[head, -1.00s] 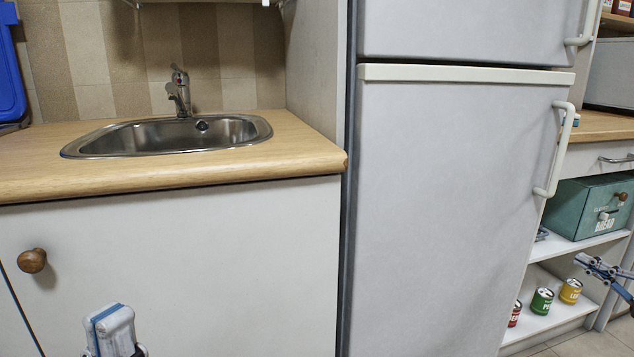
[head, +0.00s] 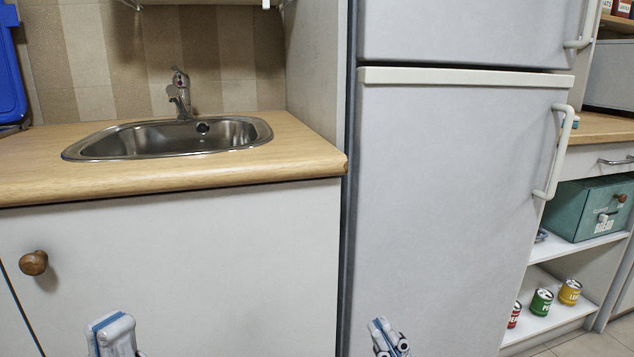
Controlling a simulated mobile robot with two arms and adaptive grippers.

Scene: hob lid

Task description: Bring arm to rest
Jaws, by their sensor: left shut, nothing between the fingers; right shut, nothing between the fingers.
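My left gripper (head: 114,335) shows at the bottom edge on the left, in front of the white sink cabinet door (head: 200,265). It is shut and empty, and its lower part is cut off by the frame. My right gripper (head: 388,338) shows at the bottom edge near the middle, in front of the fridge's lower door (head: 440,200). It is also shut and empty, and most of its arm is out of view. No hob or lid is in view.
A wooden counter (head: 310,150) with a steel sink (head: 165,140) is at the left. The cabinet door has a wooden knob (head: 33,263). The fridge handle (head: 561,150) sticks out. On the right, open shelves hold a teal box (head: 580,210) and cans (head: 541,301).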

